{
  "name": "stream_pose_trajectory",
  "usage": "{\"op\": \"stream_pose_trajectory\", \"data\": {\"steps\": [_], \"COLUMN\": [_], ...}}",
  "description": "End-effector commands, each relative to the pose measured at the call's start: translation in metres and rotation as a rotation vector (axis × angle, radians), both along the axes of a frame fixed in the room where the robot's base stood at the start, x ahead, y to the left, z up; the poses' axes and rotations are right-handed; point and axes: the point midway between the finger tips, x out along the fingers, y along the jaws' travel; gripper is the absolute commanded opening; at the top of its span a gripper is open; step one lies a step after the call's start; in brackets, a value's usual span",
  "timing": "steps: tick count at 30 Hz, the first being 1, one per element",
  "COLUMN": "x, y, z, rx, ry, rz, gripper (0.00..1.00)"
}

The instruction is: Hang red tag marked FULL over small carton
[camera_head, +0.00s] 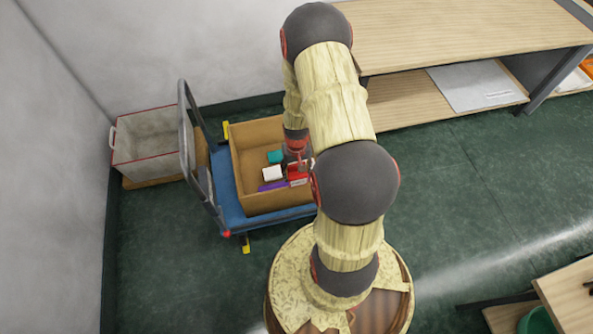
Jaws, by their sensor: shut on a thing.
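An open brown cardboard carton (240,178) stands on a blue trolley. Inside it show a teal item (275,157), a white item (272,173) and a purple item (270,186). My gripper (299,166) is over the right part of the carton, partly hidden by my arm. It is shut on a small red tag with a white band (298,180). The tag appears at or above the carton's right side; I cannot tell whether it touches the carton. Any lettering is too small to read, and the carton's right wall is largely hidden by my arm.
The blue trolley (232,219) has a grey upright handle (185,140) at its left. A grey bin with a red rim (150,148) stands further left by the wall. A wooden shelf table (460,35) is at the back right. Green floor is free at the right.

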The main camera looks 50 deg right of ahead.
Motion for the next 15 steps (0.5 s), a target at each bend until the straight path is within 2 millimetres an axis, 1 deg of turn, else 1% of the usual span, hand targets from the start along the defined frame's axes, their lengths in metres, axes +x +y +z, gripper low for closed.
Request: {"op": "stream_pose_trajectory", "data": {"steps": [1,15], "x": [0.0,0.0], "y": [0.0,0.0], "z": [-0.005,-0.035], "rx": [0.0,0.001], "ry": [0.0,0.001], "rz": [0.0,0.0], "gripper": [0.33,0.33]}}
